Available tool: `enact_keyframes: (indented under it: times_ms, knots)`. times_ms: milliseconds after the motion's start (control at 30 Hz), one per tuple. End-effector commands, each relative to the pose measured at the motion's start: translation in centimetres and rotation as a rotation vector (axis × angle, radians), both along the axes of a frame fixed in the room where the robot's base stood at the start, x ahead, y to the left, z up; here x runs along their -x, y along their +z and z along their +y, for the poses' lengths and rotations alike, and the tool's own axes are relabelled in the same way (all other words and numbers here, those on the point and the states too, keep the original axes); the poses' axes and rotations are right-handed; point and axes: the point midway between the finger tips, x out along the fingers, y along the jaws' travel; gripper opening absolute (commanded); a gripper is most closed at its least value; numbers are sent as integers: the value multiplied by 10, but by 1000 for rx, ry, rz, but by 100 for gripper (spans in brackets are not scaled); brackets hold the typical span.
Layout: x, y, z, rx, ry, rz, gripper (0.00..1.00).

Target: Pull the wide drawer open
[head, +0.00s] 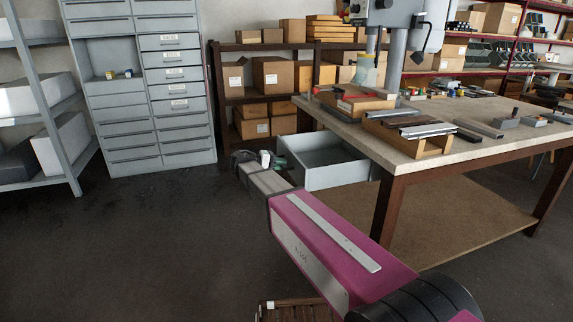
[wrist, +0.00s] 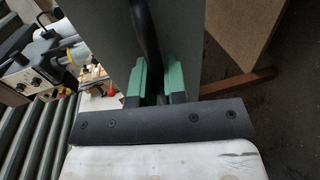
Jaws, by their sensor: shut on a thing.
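The wide drawer (head: 340,175) is a pale grey-blue box under the workbench. It stands well out past the left end of the bench, and its hollow inside shows. My gripper (head: 268,160) is at the drawer's left end, where the front is. In the wrist view my gripper (wrist: 157,85) has its green fingertips shut on the dark bar handle (wrist: 147,40). The grey drawer front (wrist: 185,45) shows behind the fingers. The handle is mostly hidden by my gripper in the head view.
The workbench (head: 400,165) carries a drill press (head: 393,40) and several metal profiles on wooden blocks. A grey drawer cabinet (head: 180,100) stands at the back left, and a shelf with cardboard boxes (head: 272,75) behind. The dark floor (head: 130,240) at left is clear.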

Motion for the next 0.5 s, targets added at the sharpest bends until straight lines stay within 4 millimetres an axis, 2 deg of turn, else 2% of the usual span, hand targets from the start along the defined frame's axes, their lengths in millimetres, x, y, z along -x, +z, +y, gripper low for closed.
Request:
enact_keyframes:
  times_ms: [333,400,433,500]
  knots:
    - [1,-1,1,-2,-1,1,0]
    - [1,-1,1,-2,-1,1,29]
    - [1,0,1,-2,-1,1,36]
    - [1,0,1,-1,-1,0,36]
